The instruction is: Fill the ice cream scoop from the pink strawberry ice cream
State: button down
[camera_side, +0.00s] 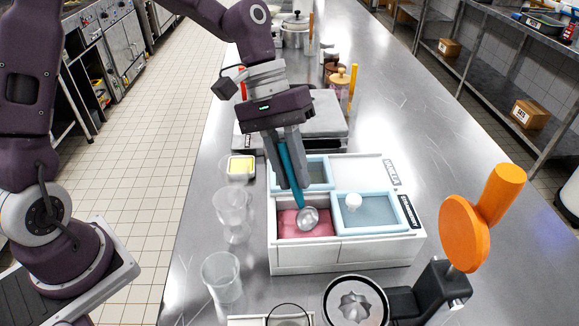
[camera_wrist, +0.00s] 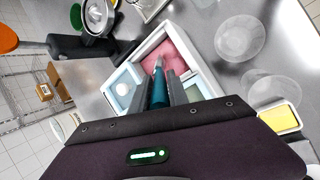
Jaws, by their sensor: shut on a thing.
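My gripper (camera_side: 288,165) is shut on the teal handle of the ice cream scoop (camera_side: 308,217), which points down with its metal bowl lowest. In the side view the bowl is at the open strawberry compartment, over or against the pink strawberry ice cream (camera_side: 290,222). I cannot tell whether it touches. The pink ice cream also shows in the wrist view (camera_wrist: 180,62), with the scoop's teal handle (camera_wrist: 158,88) between the fingers; the bowl is mostly hidden there. The white ice cream box (camera_side: 345,255) has a "Strawberry" label beside a blue lid with a white knob (camera_side: 353,203).
Clear glass cups (camera_side: 222,275) stand left of the box, with a yellow-filled dish (camera_side: 241,168) behind them. A citrus juicer with an orange lever (camera_side: 465,235) stands at the front right. Jars and a pepper mill (camera_side: 339,82) stand behind. The counter to the right is clear.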

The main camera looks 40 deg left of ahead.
jog(key=shift+d, duration=0.25)
jog(key=shift+s+d, duration=0.15)
jog(key=shift+d, duration=0.2)
jog(key=shift+d, duration=0.1)
jog(key=shift+s+d, duration=0.1)
jog(key=shift+d, duration=0.15)
jog(key=shift+a+f, duration=0.1)
jog(key=shift+a, duration=0.35)
jog(key=shift+a, duration=0.1)
jog(key=shift+w+a, duration=0.25)
jog(key=shift+a, duration=0.05)
